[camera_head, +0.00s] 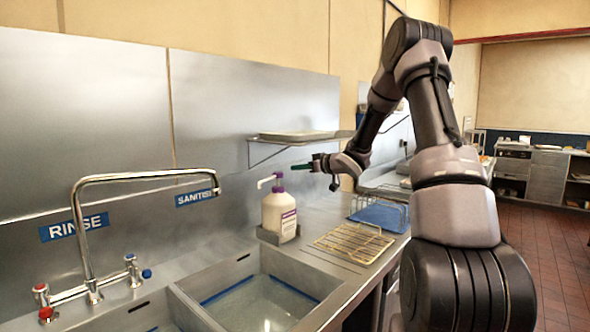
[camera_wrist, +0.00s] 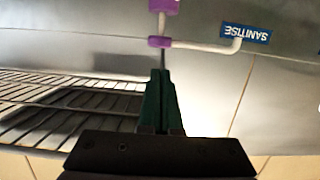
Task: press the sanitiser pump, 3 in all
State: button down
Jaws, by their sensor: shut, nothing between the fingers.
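The sanitiser bottle (camera_head: 279,217) is white with a purple-marked label and stands upright in a small grey holder beside the sink. Its pump has a purple head with a white spout (camera_head: 266,181) pointing left; the spout also shows in the wrist view (camera_wrist: 212,47), where the scene appears upside down. The purple pump head (camera_wrist: 160,42) lies just beyond my fingertips there. My gripper (camera_head: 295,168) has dark green fingers, shut and empty. It is above and to the right of the pump head, seemingly apart from it. The fingers also show in the wrist view (camera_wrist: 161,74).
A wall shelf (camera_head: 295,136) is behind and above my gripper; its wire rack fills the left of the wrist view (camera_wrist: 70,100). A yellow wire rack (camera_head: 355,243) and a blue tray (camera_head: 380,216) lie right of the bottle. The sink (camera_head: 310,278) and curved tap (camera_head: 140,177) are in front and left.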

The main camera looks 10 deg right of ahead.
jog(key=x, duration=0.7)
jog(key=shift+w+a, duration=0.2)
jog(key=shift+w, duration=0.2)
jog(key=shift+f, duration=0.1)
